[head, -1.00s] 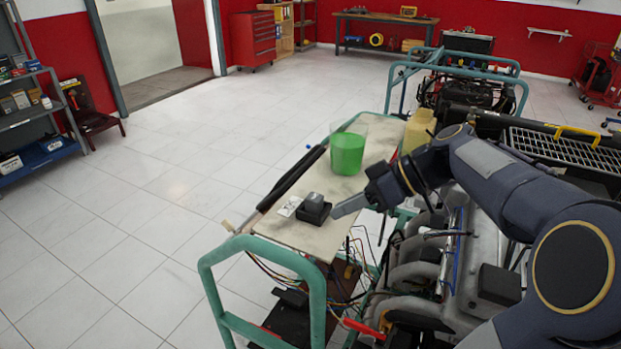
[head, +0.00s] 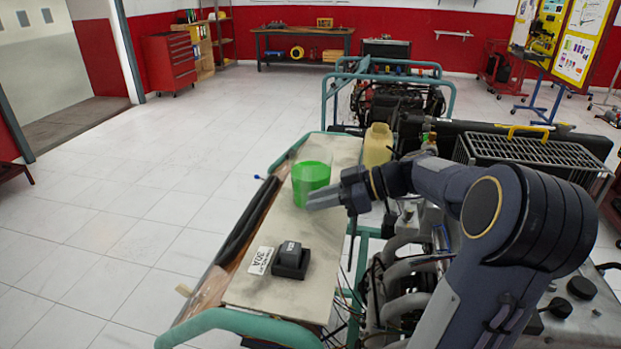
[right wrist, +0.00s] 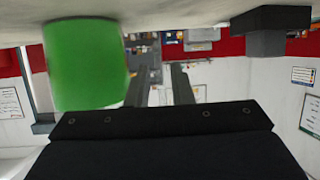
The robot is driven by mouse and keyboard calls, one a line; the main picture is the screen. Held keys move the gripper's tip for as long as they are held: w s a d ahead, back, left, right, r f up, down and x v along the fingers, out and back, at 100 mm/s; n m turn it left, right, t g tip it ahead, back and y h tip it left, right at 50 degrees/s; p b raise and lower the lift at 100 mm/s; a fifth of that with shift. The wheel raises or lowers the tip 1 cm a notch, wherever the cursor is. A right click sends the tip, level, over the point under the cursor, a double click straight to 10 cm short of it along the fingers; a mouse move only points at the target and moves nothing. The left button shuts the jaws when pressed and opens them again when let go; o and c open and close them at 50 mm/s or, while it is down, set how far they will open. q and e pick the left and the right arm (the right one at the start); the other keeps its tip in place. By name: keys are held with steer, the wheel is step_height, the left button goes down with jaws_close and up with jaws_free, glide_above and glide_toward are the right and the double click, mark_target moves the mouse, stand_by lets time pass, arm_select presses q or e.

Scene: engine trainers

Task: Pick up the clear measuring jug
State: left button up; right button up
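The clear measuring jug (head: 311,178) stands upright on the narrow board on top of the engine trainer, with green liquid in it. My right gripper (head: 312,201) is low over the board, its fingers reaching left in front of the jug's lower part. In the right wrist view, which is upside down, the jug (right wrist: 88,65) is left of both fingers, outside the gap between them. The right gripper (right wrist: 160,85) is open there, with only background showing between its fingers. Whether a finger touches the jug I cannot tell. My left gripper is not in view.
A black box (head: 291,262) and a white 30A label (head: 261,260) lie on the near part of the board (head: 262,297). A yellowish container (head: 377,146) stands right of the jug. Teal frame tubes (head: 235,320) and engine parts surround the board. Floor on the left is clear.

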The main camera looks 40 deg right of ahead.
steer(key=x, duration=0.3)
steer(key=shift+w+a, duration=0.1)
steer(key=shift+c, duration=0.2)
jaws_close()
stand_by(1.2)
